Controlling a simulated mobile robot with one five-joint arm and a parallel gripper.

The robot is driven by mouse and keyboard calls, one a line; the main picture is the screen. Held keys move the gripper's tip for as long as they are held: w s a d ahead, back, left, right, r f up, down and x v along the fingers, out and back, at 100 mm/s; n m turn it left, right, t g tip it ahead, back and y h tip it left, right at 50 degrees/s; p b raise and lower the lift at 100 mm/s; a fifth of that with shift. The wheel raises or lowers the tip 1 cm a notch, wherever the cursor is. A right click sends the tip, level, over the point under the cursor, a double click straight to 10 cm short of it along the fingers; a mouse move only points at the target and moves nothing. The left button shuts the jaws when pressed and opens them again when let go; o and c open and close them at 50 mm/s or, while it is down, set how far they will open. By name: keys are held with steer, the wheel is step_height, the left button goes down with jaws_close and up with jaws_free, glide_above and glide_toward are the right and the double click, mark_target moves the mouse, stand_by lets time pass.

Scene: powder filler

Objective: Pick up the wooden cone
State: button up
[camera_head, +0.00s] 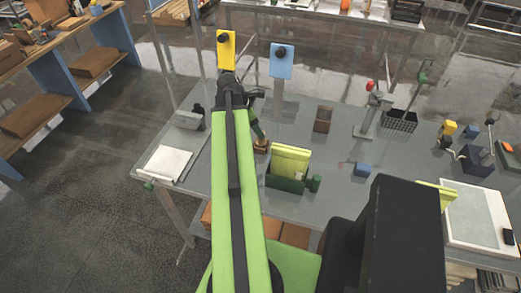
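My green arm reaches up over the left part of the grey table (335,140), and the arm's far end bends down on its right side. My gripper (258,136) is small in this view and partly hidden by the arm; I cannot tell whether its fingers are open or shut. A small brown piece (261,148) shows right at the lower end of the gripper, near the table. It may be the wooden cone, but its shape is not clear. I cannot tell whether the gripper touches it.
A dark green holder (285,183) with yellow-green folders (290,160) stands close by on the right, with a green cylinder (314,184) beside it. A brown box (322,119), a blue block (362,169) and a black basket (399,121) stand farther right. White papers (168,163) lie left.

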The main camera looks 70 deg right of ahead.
steer(key=shift+f, duration=0.1)
steer(key=b+x, duration=0.4)
steer(key=x, duration=0.1)
steer(key=shift+w+d+f+b, duration=0.15)
steer(key=shift+w+f+b, duration=0.1)
steer(key=shift+b, duration=0.15)
steer(key=shift+r, duration=0.2)
jaws_close()
